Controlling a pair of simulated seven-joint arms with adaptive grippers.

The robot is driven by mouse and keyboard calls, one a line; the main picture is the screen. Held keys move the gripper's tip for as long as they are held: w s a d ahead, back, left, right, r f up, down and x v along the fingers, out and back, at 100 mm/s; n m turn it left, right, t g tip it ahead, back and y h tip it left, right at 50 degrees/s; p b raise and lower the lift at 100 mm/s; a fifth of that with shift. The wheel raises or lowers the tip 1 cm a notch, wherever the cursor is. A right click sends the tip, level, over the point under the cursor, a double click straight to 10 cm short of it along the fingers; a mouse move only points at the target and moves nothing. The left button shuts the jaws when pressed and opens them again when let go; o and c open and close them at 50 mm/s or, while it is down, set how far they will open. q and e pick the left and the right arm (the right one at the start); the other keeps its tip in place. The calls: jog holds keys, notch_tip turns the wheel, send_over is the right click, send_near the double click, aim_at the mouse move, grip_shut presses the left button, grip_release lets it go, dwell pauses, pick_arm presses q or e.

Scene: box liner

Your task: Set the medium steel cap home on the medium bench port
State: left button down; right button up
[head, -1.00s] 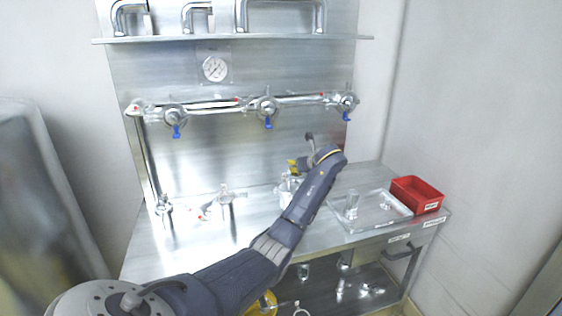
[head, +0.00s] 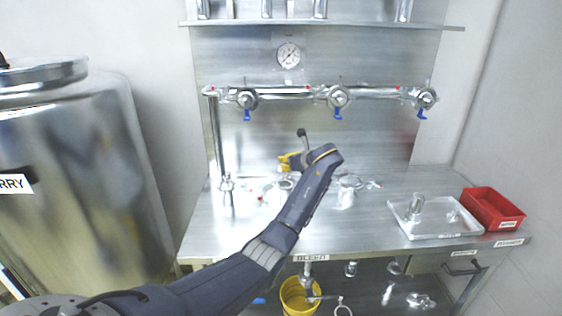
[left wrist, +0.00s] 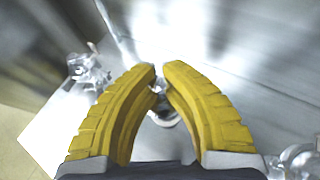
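My left gripper (head: 287,162) is above the workbench, over the middle bench port (head: 280,188), which my arm partly covers. In the left wrist view its yellow fingers (left wrist: 160,68) curve together, with a narrow gap at the tips. A shiny metal piece (left wrist: 159,86) shows in that gap; I cannot tell if it is gripped or lies behind. A round metal fitting (left wrist: 165,117) also shows between the fingers. A steel cap (head: 415,204) stands upright in the clear tray (head: 440,232), with a smaller metal piece (head: 452,214) beside it. Which cap is medium is unclear. My right gripper is out of view.
Another bench port (head: 226,186) stands to the left and another fitting (head: 347,190) to the right. A red bin (head: 493,208) is beyond the tray. A pipe with blue-handled valves (head: 338,97) crosses the back panel. A yellow bucket (head: 298,298) is below. The front bench is fairly clear.

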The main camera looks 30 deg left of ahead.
aim_at(286, 185)
pick_arm(q)
jog(key=shift+f, duration=3.15)
jog(key=shift+f, duration=0.35)
jog(key=c, duration=1.5)
grip_release()
